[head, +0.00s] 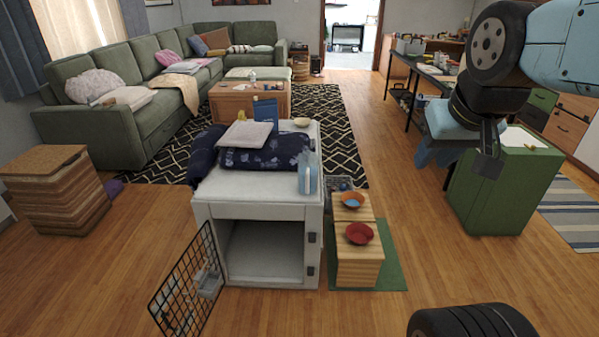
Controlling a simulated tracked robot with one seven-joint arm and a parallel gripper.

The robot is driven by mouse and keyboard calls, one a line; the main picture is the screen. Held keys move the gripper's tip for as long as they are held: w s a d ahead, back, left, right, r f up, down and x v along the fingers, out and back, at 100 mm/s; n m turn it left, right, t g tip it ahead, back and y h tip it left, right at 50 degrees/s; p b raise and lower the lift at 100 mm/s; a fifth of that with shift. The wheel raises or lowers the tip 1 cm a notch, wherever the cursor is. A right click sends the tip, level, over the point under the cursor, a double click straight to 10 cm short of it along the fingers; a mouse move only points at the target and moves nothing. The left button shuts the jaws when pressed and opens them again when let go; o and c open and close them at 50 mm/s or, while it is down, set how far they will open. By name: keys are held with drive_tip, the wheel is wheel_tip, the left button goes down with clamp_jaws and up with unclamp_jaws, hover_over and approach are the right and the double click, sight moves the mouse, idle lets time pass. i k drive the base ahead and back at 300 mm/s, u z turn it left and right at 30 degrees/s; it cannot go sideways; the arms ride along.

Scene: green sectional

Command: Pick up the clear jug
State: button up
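A pale blue, see-through upright container (307,178), which looks like the clear jug, stands at the front right corner of the white crate's top (245,191). Its fine shape is too small to make out. My gripper (462,160) hangs at the right, in front of the green cabinet and well to the right of the container. It touches nothing that I can see. The angle does not show clearly whether its fingers are apart.
Dark blue folded bedding (262,157) lies on the crate beside the container. The crate's wire door (188,287) stands open. A wooden stand (357,262) with two bowls is right of the crate. Wood floor is clear between it and the green cabinet (505,190).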

sight(308, 161)
drive_tip(key=i, duration=0.9)
drive_tip(key=z, duration=0.05)
